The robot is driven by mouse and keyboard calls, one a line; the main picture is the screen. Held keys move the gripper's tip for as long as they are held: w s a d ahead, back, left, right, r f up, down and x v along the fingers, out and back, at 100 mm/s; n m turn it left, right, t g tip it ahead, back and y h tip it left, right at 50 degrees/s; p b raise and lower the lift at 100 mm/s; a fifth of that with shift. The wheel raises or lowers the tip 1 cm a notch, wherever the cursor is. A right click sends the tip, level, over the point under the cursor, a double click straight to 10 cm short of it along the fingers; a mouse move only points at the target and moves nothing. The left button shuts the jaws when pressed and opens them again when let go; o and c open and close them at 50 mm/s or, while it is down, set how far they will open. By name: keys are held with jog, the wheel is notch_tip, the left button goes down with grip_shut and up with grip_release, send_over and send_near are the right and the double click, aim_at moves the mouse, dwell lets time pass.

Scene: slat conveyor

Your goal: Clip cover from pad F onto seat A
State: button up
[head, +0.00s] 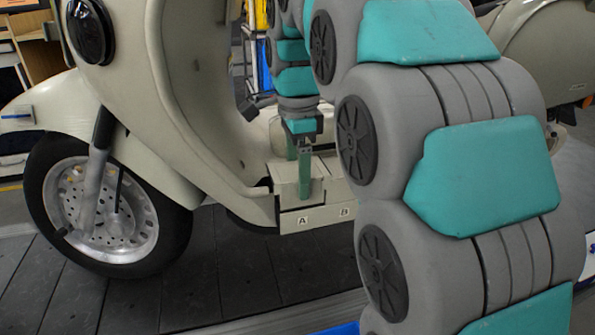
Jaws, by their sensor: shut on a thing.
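A cream box-like cover (285,182) is between the green fingers of my gripper (300,175). The near finger lies against its front face, and the far finger is mostly hidden behind it. The cover is level, directly over seat A (289,222) on the scooter's footboard, just above its "A" label. The cover's lower edge appears to meet the seat, but I cannot tell whether it is clipped down. The label "B" (345,212) is just to the right, its seat partly hidden by my arm. Pad F is not in view.
The cream scooter (185,110) stands on the dark slat conveyor (235,275), its front wheel (108,205) at left. Its leg shield rises close to the left of my gripper. My arm hides much of the right side. Slats in front are clear.

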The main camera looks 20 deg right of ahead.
jog(key=o, duration=1.2)
jog(key=shift+r, duration=0.1)
